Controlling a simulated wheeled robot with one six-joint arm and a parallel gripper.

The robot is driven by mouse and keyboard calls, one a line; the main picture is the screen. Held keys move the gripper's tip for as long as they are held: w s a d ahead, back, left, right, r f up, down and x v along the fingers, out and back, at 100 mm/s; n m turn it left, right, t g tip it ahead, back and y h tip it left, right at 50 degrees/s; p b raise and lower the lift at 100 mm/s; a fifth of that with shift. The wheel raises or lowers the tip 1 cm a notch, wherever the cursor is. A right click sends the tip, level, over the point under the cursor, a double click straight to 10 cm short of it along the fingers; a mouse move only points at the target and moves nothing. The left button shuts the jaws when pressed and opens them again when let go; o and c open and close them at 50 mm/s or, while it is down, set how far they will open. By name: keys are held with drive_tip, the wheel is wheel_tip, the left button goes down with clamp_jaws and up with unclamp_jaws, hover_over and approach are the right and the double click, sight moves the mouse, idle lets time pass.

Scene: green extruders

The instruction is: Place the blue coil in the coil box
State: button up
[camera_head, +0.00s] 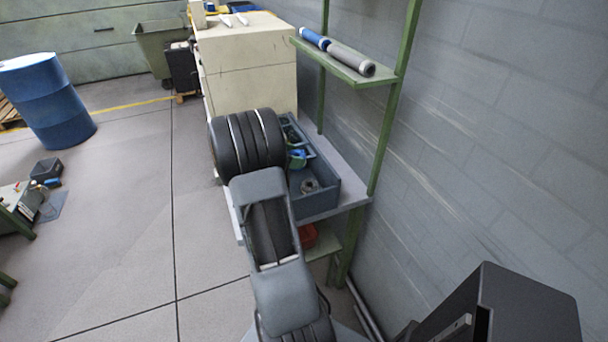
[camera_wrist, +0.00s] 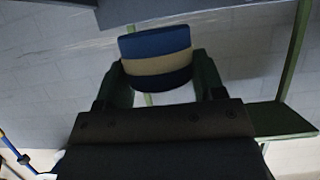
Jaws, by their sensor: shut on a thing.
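My gripper (camera_wrist: 158,66) is shut on the blue coil (camera_wrist: 155,42) in the wrist view, one green finger on each side. The coil shows a blue band, a tan band and a dark lower band. In the head view, the blue coil (camera_head: 298,154) is small and partly hidden, with a green finger of my gripper (camera_head: 296,160) beside it. Both appear over the blue-grey open box (camera_head: 318,203), which looks like the coil box. I cannot tell whether the coil touches the box. A small grey ring-shaped part (camera_head: 310,186) lies in the box's near end.
The box stands on a grey shelf (camera_head: 350,192) against the brick wall. A green upper shelf (camera_head: 340,66) holds a blue roll (camera_head: 314,38) and a grey roll (camera_head: 350,60). A cream cabinet (camera_head: 245,65) stands behind. A red bin (camera_head: 307,237) is below.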

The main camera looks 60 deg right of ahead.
drive_tip(key=d+f, duration=0.1)
drive_tip(key=s+d+f, duration=0.1)
drive_tip(key=f, duration=0.1)
drive_tip(key=s+d+f, duration=0.1)
drive_tip(key=f, duration=0.1)
drive_tip(key=shift+s+d, duration=0.1)
drive_tip(key=shift+d, duration=0.05)
drive_tip(key=shift+s+d+f, duration=0.1)
drive_tip(key=shift+d+f, duration=0.05)
drive_tip(key=shift+f, duration=1.6)
drive_tip(key=shift+f, duration=0.5)
drive_tip(key=o, duration=0.7)
drive_tip(key=shift+r, duration=0.1)
drive_tip(key=shift+r, duration=0.35)
drive_tip(key=v, duration=0.7)
drive_tip(key=shift+a+r, duration=0.2)
